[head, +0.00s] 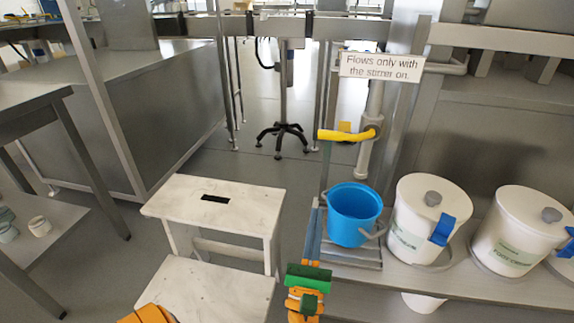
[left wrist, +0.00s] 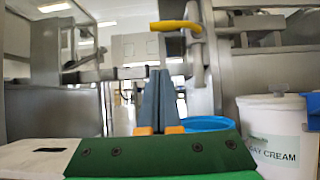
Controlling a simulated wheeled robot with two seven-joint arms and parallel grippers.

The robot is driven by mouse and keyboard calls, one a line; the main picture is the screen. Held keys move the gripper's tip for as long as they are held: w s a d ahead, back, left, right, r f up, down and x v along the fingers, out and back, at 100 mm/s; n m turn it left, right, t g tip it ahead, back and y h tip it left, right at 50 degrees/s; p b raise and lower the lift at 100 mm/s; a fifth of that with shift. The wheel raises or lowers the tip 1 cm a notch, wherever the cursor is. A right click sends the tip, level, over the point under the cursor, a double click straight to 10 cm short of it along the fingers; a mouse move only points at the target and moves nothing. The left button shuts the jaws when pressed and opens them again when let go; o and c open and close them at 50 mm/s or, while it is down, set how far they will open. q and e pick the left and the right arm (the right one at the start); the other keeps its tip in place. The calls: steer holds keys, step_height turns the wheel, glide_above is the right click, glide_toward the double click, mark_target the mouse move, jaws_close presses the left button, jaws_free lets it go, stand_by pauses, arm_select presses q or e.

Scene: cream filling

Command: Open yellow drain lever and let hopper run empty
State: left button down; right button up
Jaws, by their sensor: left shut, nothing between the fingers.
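The yellow drain lever (head: 345,135) sits on a grey drain pipe (head: 374,105); its grip points left, roughly level. It also shows in the left wrist view (left wrist: 176,25), above and right of my fingers. The pipe's lower end hangs above a blue bucket (head: 352,228). My left gripper (head: 316,207) is left of the bucket, below the lever and apart from it. Its blue fingers are together and empty, pointing forward in the left wrist view (left wrist: 159,74). The hopper itself cannot be made out.
A sign (head: 382,66) above the lever reads "Flows only with the stirrer on." White lidded tubs (head: 428,215) stand right of the bucket on a metal shelf (head: 450,283). A white step stool (head: 225,190) stands to the left. Open floor lies behind it.

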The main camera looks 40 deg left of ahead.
mark_target(345, 133)
arm_select(q)
steer(key=s+d+r+p+x, duration=0.1)
steer(key=p+x, duration=0.3)
steer(key=x, duration=0.9)
steer(key=shift+d+r, duration=0.2)
steer(key=shift+r, duration=0.5)
arm_select(e)
steer(key=s+d, duration=0.2)
steer(key=d, duration=0.1)
steer(key=shift+s+r, duration=0.15)
steer(key=shift+s, duration=0.25)
arm_select(q)
steer(key=shift+w, duration=0.1)
steer(key=shift+r+m, duration=0.1)
steer(key=shift+m, duration=0.2)
arm_select(e)
steer(key=shift+r, duration=0.1)
